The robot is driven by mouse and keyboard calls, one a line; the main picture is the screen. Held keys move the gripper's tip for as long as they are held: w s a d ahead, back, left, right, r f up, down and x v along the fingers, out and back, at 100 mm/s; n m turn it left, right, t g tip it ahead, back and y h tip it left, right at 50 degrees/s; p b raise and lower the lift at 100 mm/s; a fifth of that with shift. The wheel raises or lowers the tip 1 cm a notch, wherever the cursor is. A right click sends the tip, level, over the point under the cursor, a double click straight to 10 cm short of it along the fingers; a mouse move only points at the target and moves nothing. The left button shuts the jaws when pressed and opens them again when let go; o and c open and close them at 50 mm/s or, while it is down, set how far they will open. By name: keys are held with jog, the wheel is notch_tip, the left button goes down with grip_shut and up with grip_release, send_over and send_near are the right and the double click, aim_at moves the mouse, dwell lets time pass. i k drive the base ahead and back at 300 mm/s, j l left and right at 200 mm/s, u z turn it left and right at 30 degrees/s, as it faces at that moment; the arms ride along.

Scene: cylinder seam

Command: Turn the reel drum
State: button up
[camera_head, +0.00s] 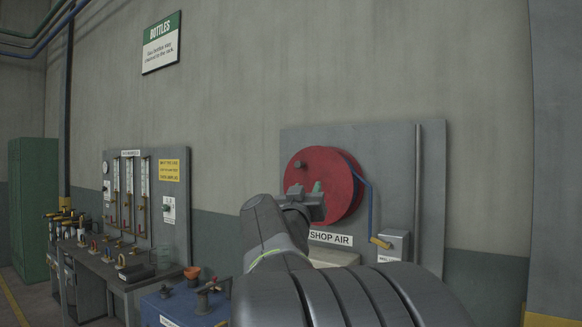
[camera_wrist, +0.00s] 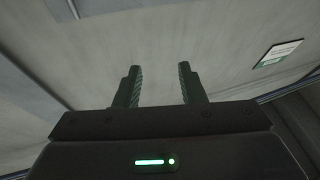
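The reel drum (camera_head: 310,174) is a red disc on a grey wall panel, in the right half of the head view. A small dark knob sits near its upper left rim, and a blue hose runs from its right side. My gripper (camera_head: 306,192) shows in front of the drum's lower part; I cannot tell its distance from the drum. In the wrist view my gripper (camera_wrist: 158,88) has its two fingers apart with nothing between them. The drum does not show in the wrist view, only wall and a sign. My arm hides part of the drum's lower left.
A "SHOP AIR" label (camera_head: 331,238) is under the drum. A grey box (camera_head: 393,244) is at the panel's lower right. A workbench (camera_head: 128,268) with tools and a blue box (camera_head: 180,305) stand at left. A "BOTTLES" sign (camera_head: 161,43) hangs above.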

aim_at(311, 165)
jog(key=i+j+z, duration=0.15)
jog(key=j, duration=0.25)
jog(key=i+j+z, duration=0.1)
jog(key=j, duration=0.3)
jog(key=i+j+z, duration=0.15)
jog(key=j, duration=0.3)
jog(key=i+j+z, duration=0.1)
jog(key=j, duration=0.3)
jog(key=i+j+z, duration=0.15)
jog(key=i+j, duration=0.15)
jog(key=i, duration=0.25)
